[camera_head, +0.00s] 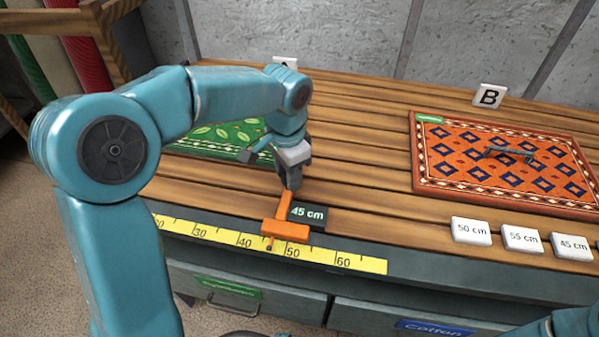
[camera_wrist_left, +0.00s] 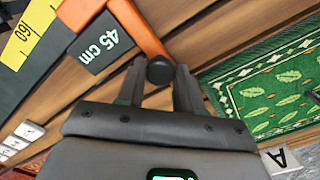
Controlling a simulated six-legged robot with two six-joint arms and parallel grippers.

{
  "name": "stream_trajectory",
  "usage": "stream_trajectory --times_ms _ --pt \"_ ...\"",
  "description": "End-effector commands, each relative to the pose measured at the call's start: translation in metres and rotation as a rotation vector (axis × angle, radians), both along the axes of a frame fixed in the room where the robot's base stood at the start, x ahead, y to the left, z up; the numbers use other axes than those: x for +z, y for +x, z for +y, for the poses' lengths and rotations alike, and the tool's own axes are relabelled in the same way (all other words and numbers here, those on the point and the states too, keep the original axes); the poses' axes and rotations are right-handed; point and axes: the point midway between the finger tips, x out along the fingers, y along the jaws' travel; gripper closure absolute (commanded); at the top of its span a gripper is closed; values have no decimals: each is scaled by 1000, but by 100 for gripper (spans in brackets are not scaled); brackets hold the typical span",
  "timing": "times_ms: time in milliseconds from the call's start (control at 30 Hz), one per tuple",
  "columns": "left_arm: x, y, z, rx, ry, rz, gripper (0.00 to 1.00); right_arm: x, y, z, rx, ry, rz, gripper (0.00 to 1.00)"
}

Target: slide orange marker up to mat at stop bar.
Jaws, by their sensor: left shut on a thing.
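The orange marker (camera_head: 287,230) sits across the yellow ruler (camera_head: 345,260), between the 40 and 50 marks. Its narrow stem reaches up towards my left gripper (camera_head: 291,185). In the left wrist view the marker (camera_wrist_left: 142,28) ends in a dark round knob between the fingers of my left gripper (camera_wrist_left: 160,85), which is shut on it. The green leaf-patterned mat (camera_head: 215,134) lies behind my left arm, which hides part of it. It also shows at the right of the left wrist view (camera_wrist_left: 270,90). I cannot make out a separate stop bar. My right gripper is out of view.
A dark "45 cm" plate (camera_head: 308,213) lies just right of the marker's stem. An orange patterned mat with a handle (camera_head: 470,160) lies by sign B (camera_head: 489,96). White tiles, including "50 cm" (camera_head: 471,231), line the right front. Drawers (camera_head: 240,296) are below.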

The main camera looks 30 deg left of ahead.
Motion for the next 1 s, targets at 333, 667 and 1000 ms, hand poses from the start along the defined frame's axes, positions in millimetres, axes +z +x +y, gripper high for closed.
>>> stream_trajectory --times_ms 333,667,1000 --pt "1 1 0 0 1 -3 39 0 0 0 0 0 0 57" --pt "14 1 0 1 1 -5 39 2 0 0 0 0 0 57" --pt "101 1 -1 0 0 -8 39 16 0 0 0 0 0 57"
